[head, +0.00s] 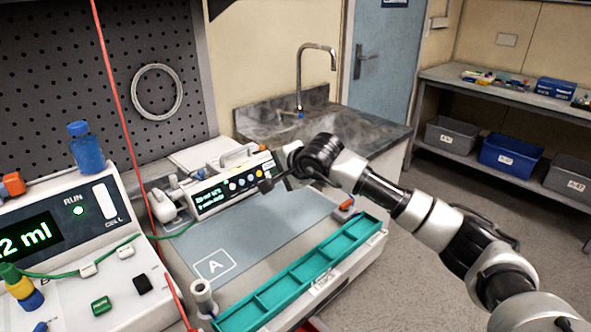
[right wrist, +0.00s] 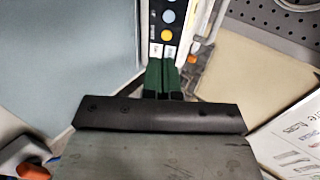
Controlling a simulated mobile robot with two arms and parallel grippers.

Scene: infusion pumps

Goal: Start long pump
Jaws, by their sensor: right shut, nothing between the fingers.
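A long, low white pump (head: 208,203) lies at the back of the grey work surface. Its dark front panel has a small lit display, too small to read, and a row of coloured round buttons. In the right wrist view the panel (right wrist: 169,27) shows a blue button, an orange button and pale square keys. My right gripper (head: 265,186) is shut and empty at the right end of this panel. In the wrist view its green fingertips (right wrist: 162,66) reach the pale keys; I cannot tell whether they touch. My left gripper is not in view.
A larger white pump (head: 123,259) with a green "2 ml" readout and a lit RUN light stands at left. A teal divided tray (head: 300,272) runs along the front edge. A mat (head: 250,237) marked A is bare. A sink (head: 290,122) is behind.

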